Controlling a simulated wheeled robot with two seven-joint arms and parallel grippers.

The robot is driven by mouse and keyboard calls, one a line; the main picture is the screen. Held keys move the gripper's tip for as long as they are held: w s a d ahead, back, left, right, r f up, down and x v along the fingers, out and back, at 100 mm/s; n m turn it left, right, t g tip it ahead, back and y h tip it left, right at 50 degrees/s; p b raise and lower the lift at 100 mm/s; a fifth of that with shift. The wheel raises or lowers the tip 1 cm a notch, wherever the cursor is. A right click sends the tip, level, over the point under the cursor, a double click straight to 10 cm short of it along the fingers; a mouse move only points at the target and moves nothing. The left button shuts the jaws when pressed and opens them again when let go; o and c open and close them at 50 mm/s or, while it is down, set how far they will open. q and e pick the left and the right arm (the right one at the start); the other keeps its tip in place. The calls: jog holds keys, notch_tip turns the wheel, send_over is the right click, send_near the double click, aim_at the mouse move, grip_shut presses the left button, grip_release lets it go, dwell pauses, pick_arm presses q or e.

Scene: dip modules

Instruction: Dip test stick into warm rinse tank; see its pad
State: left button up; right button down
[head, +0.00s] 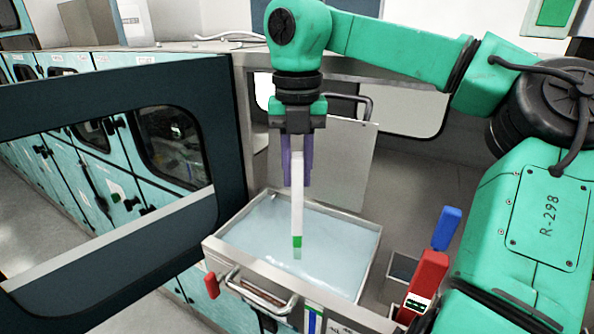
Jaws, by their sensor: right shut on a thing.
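My right gripper (296,172) comes down from above with its purple fingers shut on the test stick. The test stick (297,205) is a white upright strip with a green pad (297,241) at its lower end. It hangs over the rinse tank (365,243), an open metal basin of pale blue liquid (258,238). A faint green patch shows just under the pad in the liquid. I cannot tell whether it is a reflection or the submerged tip. My left gripper is not in view.
An upright metal lid (345,165) stands behind the tank. A metal handle (262,295) and red grip (211,285) are at its front. Red (427,275) and blue (447,228) blocks stand at right. A dark frame (110,90) crosses the left.

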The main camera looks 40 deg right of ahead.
notch_tip(320, 180, up, 2)
jog(key=shift+r+p, duration=0.15)
jog(key=shift+p, duration=0.6)
notch_tip(320, 180, up, 3)
jog(key=shift+r+p, duration=0.1)
jog(key=shift+p, duration=0.95)
jog(key=shift+r, duration=2.7)
jog(key=shift+f, duration=0.1)
